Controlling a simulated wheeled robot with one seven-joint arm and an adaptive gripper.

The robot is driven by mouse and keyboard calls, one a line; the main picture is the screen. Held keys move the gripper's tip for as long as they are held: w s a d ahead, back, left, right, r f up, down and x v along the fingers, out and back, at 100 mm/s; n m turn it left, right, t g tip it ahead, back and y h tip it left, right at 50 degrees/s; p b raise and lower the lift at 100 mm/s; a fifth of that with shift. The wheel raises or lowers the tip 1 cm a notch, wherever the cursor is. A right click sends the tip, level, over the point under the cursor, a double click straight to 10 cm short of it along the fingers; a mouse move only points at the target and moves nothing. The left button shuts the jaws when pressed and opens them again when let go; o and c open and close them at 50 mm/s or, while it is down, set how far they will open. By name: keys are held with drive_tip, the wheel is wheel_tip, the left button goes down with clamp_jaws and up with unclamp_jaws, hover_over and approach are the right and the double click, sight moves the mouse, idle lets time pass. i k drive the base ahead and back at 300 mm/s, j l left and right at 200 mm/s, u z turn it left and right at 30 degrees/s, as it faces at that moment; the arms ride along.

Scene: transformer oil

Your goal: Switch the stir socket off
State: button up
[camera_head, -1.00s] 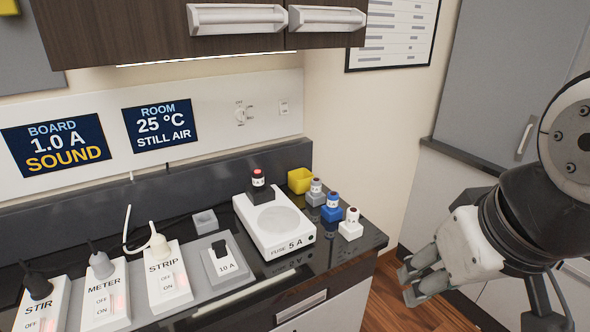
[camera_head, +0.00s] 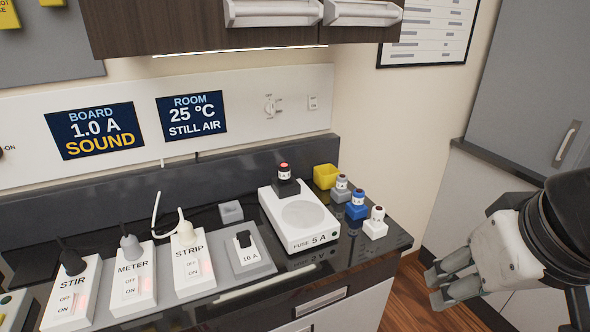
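The stir socket (camera_head: 78,282) is a white block labelled STIR at the left of the counter, with a black plug (camera_head: 72,262) in its top. Its rocker (camera_head: 66,303) has OFF above and ON below, with a reddish glow at the ON end. My gripper (camera_head: 440,287) is at the lower right, over the floor beyond the counter's right end, far from the socket. Its fingers look close together, but I cannot tell whether they are open or shut. Nothing shows in them.
The meter socket (camera_head: 143,285) and strip socket (camera_head: 186,270) stand just right of the stir socket. A 10 A fuse holder (camera_head: 252,262), the white 5 A fuse unit (camera_head: 307,237) and small coloured holders stand farther right. Cabinets (camera_head: 250,12) overhang the back.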

sight(65, 301)
drive_tip(key=u, duration=1.6)
drive_tip(key=i+j+z, duration=0.2)
drive_tip(key=i, duration=0.2)
drive_tip(key=i+j+z, duration=0.2)
drive_tip(key=i, duration=0.25)
drive_tip(key=l, duration=0.1)
